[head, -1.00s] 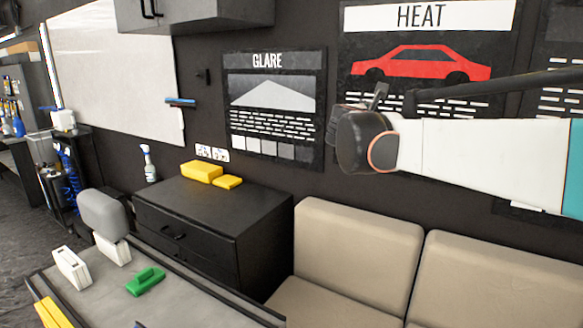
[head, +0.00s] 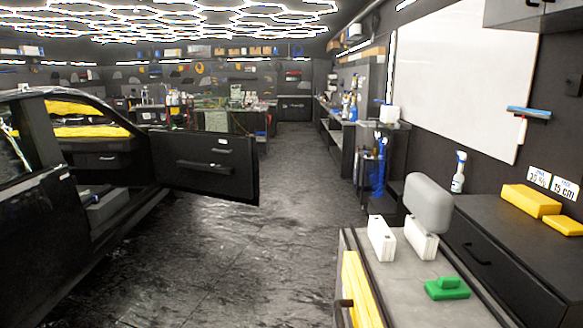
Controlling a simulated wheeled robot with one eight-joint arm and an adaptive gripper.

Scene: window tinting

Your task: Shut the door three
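A black car door (head: 205,165) stands wide open in the head view, left of the middle, swung out from the black car (head: 60,215) at the left edge. The inner face of the door is toward me, with a dark pull handle on it. I cannot tell whether this is door three. Yellow covering shows inside the car. My gripper is not in view now.
The dark floor (head: 215,255) between the car and the right side is clear. At the right stand a grey-topped cart (head: 388,275) with white boxes and a green tool (head: 447,288), and a black drawer cabinet (head: 500,250). Workbenches line the back.

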